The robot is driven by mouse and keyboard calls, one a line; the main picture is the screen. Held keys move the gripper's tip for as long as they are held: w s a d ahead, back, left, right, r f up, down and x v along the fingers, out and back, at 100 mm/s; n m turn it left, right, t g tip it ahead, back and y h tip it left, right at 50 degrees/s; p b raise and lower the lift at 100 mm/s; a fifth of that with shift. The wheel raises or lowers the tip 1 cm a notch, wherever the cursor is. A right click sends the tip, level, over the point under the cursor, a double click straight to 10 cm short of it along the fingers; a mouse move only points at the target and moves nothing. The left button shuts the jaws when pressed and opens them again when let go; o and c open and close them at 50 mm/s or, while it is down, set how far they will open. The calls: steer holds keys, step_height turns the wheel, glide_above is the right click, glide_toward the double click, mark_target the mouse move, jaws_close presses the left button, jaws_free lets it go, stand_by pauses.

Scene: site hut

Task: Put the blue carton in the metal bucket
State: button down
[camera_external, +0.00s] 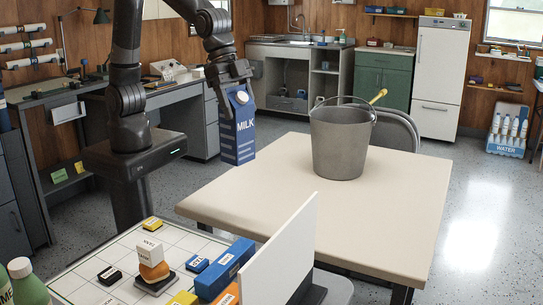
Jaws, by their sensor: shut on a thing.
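The blue carton (236,137) is a milk carton with a white cap and the word MILK on it. My gripper (231,84) is shut on the carton's top and holds it upright, in the air by the table's left back edge in the picture. The grey metal bucket (341,145) stands upright on the beige table (405,200), to the right of the carton and apart from it. The inside of the bucket is mostly hidden.
A second table with a white gridded top (82,268) is at the front left, with several small labelled blocks on it. A white upright panel (280,255) stands in front of the beige table. A chair (398,128) is behind the bucket. The beige table is otherwise clear.

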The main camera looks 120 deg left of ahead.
mark_target(244, 93)
steer(key=r, duration=0.4)
steer(key=shift+w+a+r, duration=0.25)
steer(key=shift+a, duration=0.1)
steer(key=w+a+n+y, duration=0.1)
steer(key=w+a+n, duration=0.3)
steer(key=a, duration=0.5)
steer(key=w+a+n+y, duration=0.1)
steer(key=w+a, duration=0.4)
steer(key=a, duration=0.4)
steer(key=w+a+n+g+y, duration=0.1)
steer(key=a+n, duration=0.2)
steer(key=a, duration=1)
steer(key=w+a+n+y, duration=0.1)
steer(key=w+a+n, duration=0.15)
steer(key=a, duration=1.05)
step_height(244, 93, down, 21)
steer(key=shift+s+d+f, duration=0.15)
steer(key=shift+s, duration=0.3)
steer(key=shift+f+n, duration=0.15)
steer(key=shift+n, duration=0.1)
steer(key=shift+c, duration=1.6)
jaws_free()
